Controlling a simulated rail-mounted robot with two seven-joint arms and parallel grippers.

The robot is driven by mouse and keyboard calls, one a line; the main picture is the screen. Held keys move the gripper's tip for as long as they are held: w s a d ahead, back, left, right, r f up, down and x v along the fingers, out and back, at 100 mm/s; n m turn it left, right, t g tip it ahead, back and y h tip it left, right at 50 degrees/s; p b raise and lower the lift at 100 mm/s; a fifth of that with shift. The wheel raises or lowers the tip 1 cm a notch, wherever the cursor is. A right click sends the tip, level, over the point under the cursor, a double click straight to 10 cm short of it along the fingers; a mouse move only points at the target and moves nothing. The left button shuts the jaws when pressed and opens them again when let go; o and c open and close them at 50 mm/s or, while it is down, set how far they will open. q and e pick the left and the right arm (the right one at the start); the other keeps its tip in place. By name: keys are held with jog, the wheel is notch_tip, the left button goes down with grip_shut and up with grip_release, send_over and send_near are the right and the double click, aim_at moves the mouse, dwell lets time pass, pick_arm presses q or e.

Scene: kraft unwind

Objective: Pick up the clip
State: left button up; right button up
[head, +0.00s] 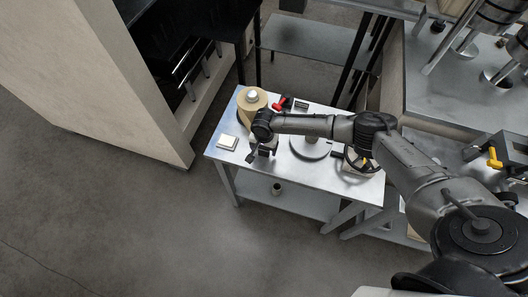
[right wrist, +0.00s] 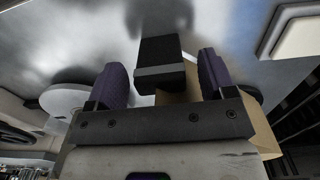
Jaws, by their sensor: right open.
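A black block-like piece that looks like the clip (right wrist: 162,62) stands out against the shiny metal table top in the right wrist view. It lies between the two purple-padded fingers of my right gripper (right wrist: 163,72), with a gap on each side. My right gripper also shows in the head view (head: 259,153), low over the left part of the small metal table (head: 277,174). There the gripper and arm make the clip hard to pick out. My right gripper is open. My left gripper is in no view.
A tan kraft roll (head: 247,104) stands behind the gripper, with a red-handled tool (head: 281,103) and a black block (head: 302,105) nearby. A white pad (head: 228,142) lies left of the gripper. A grey disc (head: 310,150) is to its right. Open floor lies in front.

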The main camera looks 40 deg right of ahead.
jog(key=c, duration=1)
jog(key=shift+r, duration=0.2)
jog(key=shift+c, duration=0.2)
